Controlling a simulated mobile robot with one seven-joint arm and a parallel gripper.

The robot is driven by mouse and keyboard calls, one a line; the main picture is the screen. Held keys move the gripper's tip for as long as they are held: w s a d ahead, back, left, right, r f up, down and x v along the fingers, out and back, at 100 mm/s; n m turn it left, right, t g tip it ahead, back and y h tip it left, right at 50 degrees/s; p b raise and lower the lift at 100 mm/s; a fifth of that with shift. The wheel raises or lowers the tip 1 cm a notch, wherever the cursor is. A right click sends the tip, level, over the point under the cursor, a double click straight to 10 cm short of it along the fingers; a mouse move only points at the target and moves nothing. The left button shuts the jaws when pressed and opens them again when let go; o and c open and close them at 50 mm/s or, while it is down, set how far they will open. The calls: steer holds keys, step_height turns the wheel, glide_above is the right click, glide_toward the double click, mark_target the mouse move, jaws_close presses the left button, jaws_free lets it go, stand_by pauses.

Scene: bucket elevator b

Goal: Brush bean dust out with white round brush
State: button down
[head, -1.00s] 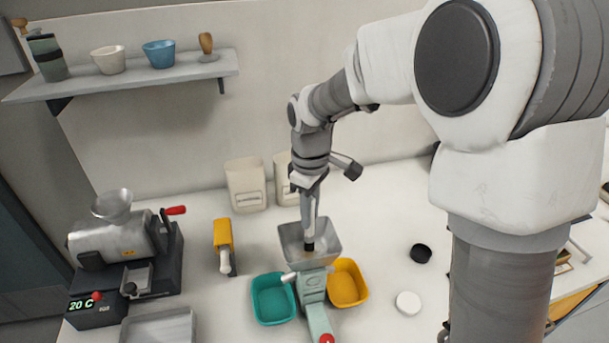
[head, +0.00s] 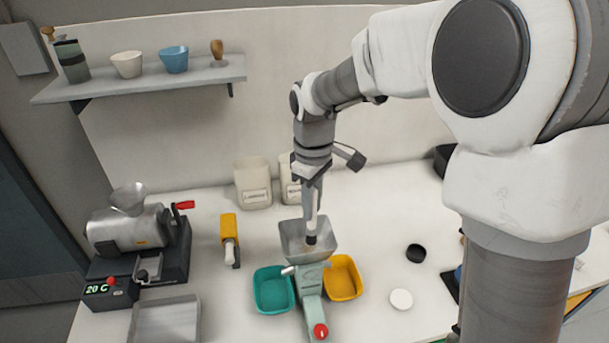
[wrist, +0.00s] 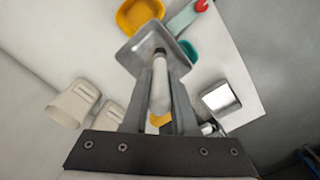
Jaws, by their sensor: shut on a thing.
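My gripper (head: 313,188) points down over the counter and is shut on the white round brush (head: 311,224). The brush is upright, with its dark bristle end inside the square metal hopper (head: 291,228). In the wrist view the brush (wrist: 159,88) runs between my fingers into the hopper (wrist: 126,55). I cannot tell whether the bristles touch the hopper's floor. The hopper sits on a pale green machine (head: 312,290) with a red knob. Bean dust is too small to make out.
A teal bin (head: 262,305) and a yellow bin (head: 352,291) flank the machine. White canisters (head: 253,180) stand behind. A black lid (head: 416,253) and a white disc (head: 401,299) lie right.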

steer(key=shift+r+p, duration=0.8)
steer(key=shift+r, duration=0.6)
